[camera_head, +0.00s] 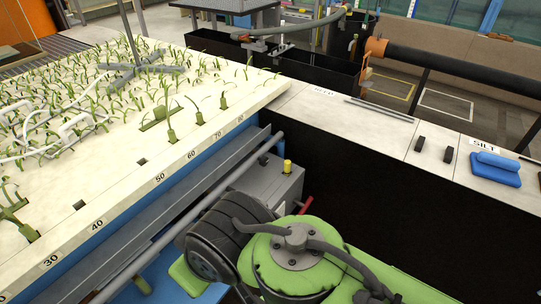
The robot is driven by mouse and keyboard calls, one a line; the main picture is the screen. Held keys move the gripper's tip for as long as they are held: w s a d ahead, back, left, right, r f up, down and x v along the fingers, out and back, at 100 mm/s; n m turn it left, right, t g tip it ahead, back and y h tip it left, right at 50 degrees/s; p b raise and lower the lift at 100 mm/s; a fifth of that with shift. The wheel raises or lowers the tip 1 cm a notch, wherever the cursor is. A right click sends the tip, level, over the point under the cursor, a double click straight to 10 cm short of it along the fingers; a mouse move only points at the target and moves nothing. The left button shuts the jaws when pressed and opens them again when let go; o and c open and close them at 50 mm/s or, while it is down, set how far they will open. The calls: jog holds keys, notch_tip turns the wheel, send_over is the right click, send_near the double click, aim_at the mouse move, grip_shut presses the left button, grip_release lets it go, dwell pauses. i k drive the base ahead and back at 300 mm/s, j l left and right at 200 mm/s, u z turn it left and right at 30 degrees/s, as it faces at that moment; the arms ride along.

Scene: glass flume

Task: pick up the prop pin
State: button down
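I cannot tell for sure which thing is the prop pin. A small yellow-capped upright piece (287,166) stands on a grey box (262,185) beside the flume bed. A short red rod (306,205) sticks out just below that box, partly hidden by a green rounded body in front. A thin metal rod (380,110) lies flat on the pale countertop at the right. My gripper is not recognisable in this view.
A pale planted bed (120,190) with a numbered edge fills the left. A rail (190,210) runs along its side. The counter holds two dark pegs (433,149) and a blue block (496,168) near the SILT label. Black troughs (300,68) stand behind.

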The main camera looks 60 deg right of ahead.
aim_at(287, 163)
jog(key=z, duration=1.95)
jog(key=i+l+u, duration=0.15)
jog(key=u, duration=0.3)
jog(key=i+l+u, duration=0.1)
jog(key=l+u, duration=0.15)
jog(key=u, duration=0.25)
jog(key=l+u, duration=0.25)
jog(key=u, duration=0.2)
jog(key=l+u, duration=0.25)
jog(key=u, duration=0.25)
jog(key=l+u, duration=0.3)
jog(key=u, duration=0.15)
